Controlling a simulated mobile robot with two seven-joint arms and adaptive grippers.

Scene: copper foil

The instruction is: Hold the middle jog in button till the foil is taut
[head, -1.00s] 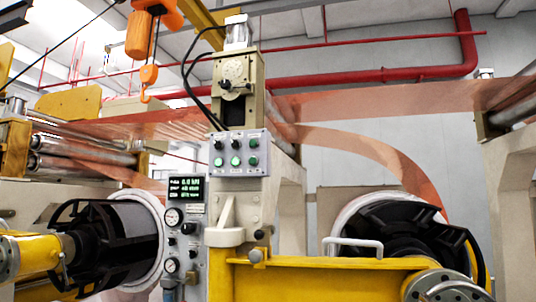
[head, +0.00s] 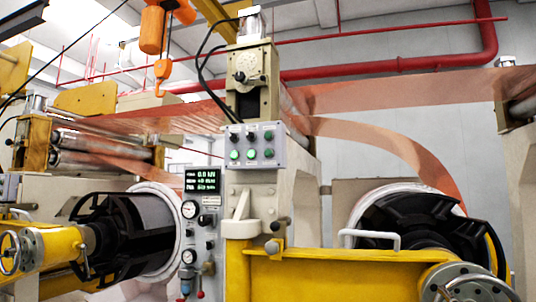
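The middle button (head: 251,154) of the lower row looks lit; the labels are too small to read. Nothing touches the panel. Copper foil (head: 400,88) spans the top at right, and more foil (head: 150,119) runs over the left rollers. A foil strip (head: 405,150) bows in a loose curve from the post down to the right reel (head: 420,215). Neither of my grippers is in view.
A display and gauge column (head: 204,235) stands below left of the panel; its top line appears to read 0.0 kN. A yellow beam (head: 330,270) with a white handle (head: 372,236) crosses in front. A left reel (head: 150,235) and an orange hoist hook (head: 162,75) flank the post.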

